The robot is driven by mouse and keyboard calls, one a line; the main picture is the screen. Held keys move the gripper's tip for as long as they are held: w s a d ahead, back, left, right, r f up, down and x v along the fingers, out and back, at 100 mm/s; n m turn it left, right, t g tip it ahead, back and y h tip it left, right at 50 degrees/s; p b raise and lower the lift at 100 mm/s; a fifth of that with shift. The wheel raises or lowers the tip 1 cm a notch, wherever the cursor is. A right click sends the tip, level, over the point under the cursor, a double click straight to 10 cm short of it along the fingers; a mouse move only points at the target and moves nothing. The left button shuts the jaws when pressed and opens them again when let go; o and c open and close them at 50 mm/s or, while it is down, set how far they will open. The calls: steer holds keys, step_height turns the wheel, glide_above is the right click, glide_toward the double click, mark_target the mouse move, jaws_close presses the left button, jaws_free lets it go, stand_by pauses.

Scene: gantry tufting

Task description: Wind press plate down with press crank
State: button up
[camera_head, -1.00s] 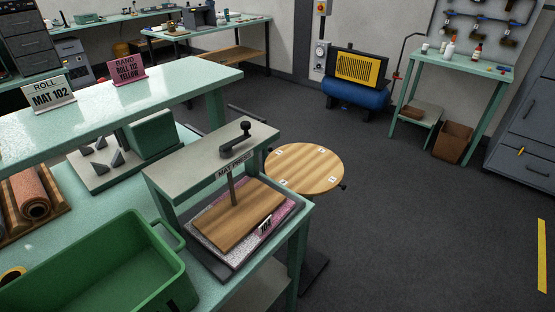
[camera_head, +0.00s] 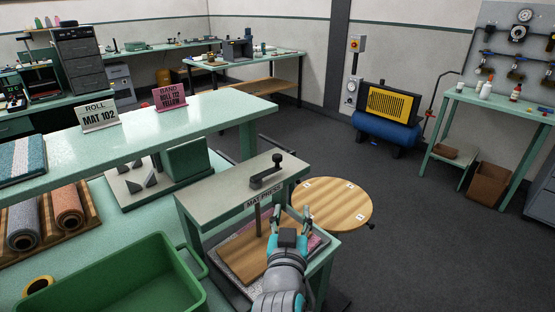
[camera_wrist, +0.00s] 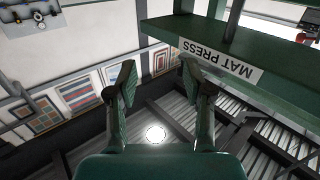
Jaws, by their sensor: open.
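The press crank (camera_head: 266,174) is a dark arm with an upright knob on top of the mat press (camera_head: 224,197). A screw (camera_head: 258,220) runs from the press top down to the wooden press plate (camera_head: 240,259), which lies over a mat, partly hidden by my arm. My gripper (camera_head: 292,214) is open and empty in front of the press's right side, below and right of the crank. In the wrist view my gripper (camera_wrist: 160,85) points upward, with the underside and label of the mat press (camera_wrist: 217,62) at the right. The crank is not visible there.
A green bin (camera_head: 120,285) stands left of the press. A round wooden table (camera_head: 338,205) is close behind and right of it. A raised shelf (camera_head: 185,118) with two signs runs behind. The floor (camera_head: 430,250) at right is clear.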

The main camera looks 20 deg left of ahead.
glide_toward(277, 159)
steer(key=shift+m+t, duration=0.3)
steer(key=shift+m, duration=0.1)
steer(key=x, duration=1.1)
steer(key=shift+a+f, duration=0.1)
steer(key=shift+f, duration=0.15)
jaws_close()
